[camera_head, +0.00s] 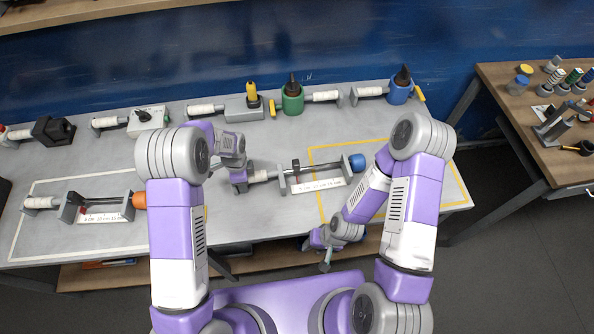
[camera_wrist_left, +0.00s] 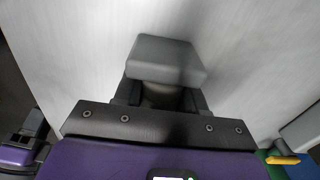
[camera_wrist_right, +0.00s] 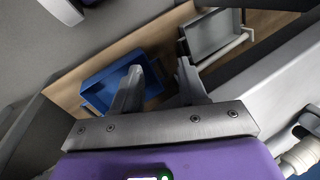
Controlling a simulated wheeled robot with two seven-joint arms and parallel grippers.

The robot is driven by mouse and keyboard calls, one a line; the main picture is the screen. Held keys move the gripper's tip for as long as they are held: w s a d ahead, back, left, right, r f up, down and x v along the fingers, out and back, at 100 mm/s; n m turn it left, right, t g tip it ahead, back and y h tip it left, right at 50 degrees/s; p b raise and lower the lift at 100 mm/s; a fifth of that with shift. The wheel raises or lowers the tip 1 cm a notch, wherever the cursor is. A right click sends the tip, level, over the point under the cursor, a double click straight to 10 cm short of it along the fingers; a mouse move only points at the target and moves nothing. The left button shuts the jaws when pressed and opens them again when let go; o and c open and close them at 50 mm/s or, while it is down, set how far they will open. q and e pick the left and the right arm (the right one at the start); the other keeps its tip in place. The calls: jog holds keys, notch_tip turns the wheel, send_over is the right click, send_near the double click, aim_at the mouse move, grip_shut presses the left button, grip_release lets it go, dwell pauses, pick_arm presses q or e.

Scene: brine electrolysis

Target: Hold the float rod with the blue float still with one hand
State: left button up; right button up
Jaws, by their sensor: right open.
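The float rod with the blue float (camera_head: 357,162) lies across the middle of the grey table, its float at the right end. A white sleeve (camera_head: 260,176) is at its left end, and a grey frame with a scale card (camera_head: 318,185) stands along it. My left gripper (camera_head: 239,186) is at the rod's left end. In the left wrist view, its dark fingers (camera_wrist_left: 162,96) sit on both sides of the grey end piece (camera_wrist_left: 166,60) and appear closed on it; the contact is partly hidden. My right gripper (camera_head: 325,262) is open and empty, low before the table's front edge; its fingers show in the right wrist view (camera_wrist_right: 160,88).
A similar rod with an orange float (camera_head: 139,200) lies at the left. Green (camera_head: 292,100) and blue (camera_head: 400,90) bottle-like units stand at the back. Yellow tape (camera_head: 458,180) marks the right area. A blue bin (camera_wrist_right: 105,85) sits on the shelf below my right gripper.

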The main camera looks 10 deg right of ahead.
pick_arm(q)
grip_shut()
